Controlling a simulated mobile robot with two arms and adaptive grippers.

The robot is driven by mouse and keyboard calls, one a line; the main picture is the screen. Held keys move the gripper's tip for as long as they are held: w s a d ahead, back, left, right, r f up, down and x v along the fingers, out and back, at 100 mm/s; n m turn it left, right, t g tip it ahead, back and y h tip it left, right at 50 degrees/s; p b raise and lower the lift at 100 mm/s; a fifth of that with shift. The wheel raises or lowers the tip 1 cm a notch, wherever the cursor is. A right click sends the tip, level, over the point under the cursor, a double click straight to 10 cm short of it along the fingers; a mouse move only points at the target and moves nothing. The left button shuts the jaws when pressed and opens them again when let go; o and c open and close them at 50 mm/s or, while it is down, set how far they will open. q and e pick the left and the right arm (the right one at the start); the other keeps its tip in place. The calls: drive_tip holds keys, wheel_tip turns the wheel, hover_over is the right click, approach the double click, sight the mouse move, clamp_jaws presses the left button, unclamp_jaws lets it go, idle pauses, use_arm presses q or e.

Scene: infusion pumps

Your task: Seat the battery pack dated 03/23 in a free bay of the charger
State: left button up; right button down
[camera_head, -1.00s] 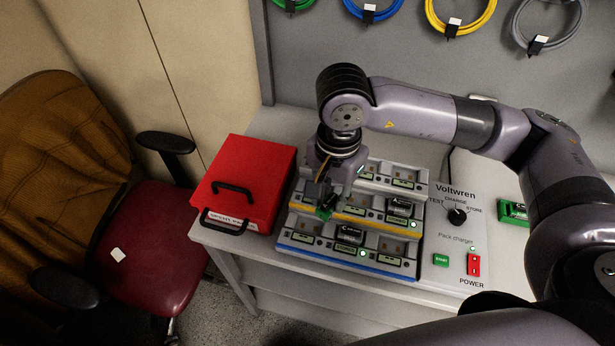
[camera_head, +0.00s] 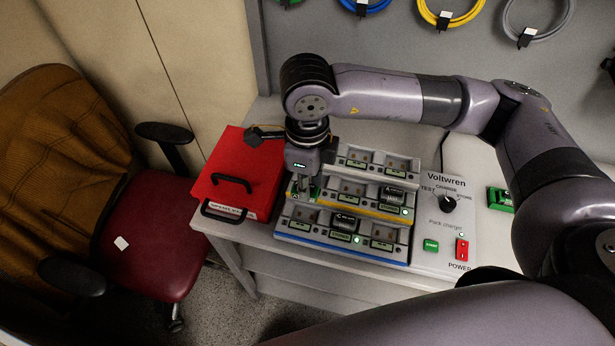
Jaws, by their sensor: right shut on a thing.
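The charger (camera_head: 322,247) stands on the bench with three stepped rows of bays: a plain top row, a yellow-edged middle row and a blue-edged bottom row. My right gripper (camera_head: 304,190) points down at the left end of the middle row. It is shut on a battery pack (camera_head: 314,192), mostly hidden by the fingers; only a bit of green shows. Its date cannot be read, and I cannot tell whether it touches the bay. Dark packs sit in the middle row's right bay (camera_head: 393,195) and the bottom row's middle bay (camera_head: 345,223). My left gripper is out of view.
A red case (camera_head: 225,172) stands close left of the charger. The control panel (camera_head: 437,245) with dial and red power switch adjoins it on the right. A green item (camera_head: 499,199) lies farther right, near my arm. A chair (camera_head: 150,240) stands left of the bench.

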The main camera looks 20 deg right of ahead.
drive_tip(key=shift+f+b, duration=1.05)
drive_tip(key=shift+f, duration=1.35)
wheel_tip(320, 180, down, 3)
drive_tip(key=b, duration=0.3)
drive_tip(key=shift+b, duration=0.3)
drive_tip(key=shift+s+f+b, duration=0.15)
drive_tip(key=shift+f+b, duration=0.25)
drive_tip(key=shift+b, duration=0.15)
drive_tip(key=c, duration=1.7)
unclamp_jaws()
drive_tip(key=shift+f, duration=0.1)
drive_tip(key=shift+o, duration=2.3)
drive_tip(key=shift+w, duration=0.2)
drive_tip(key=shift+r, duration=0.2)
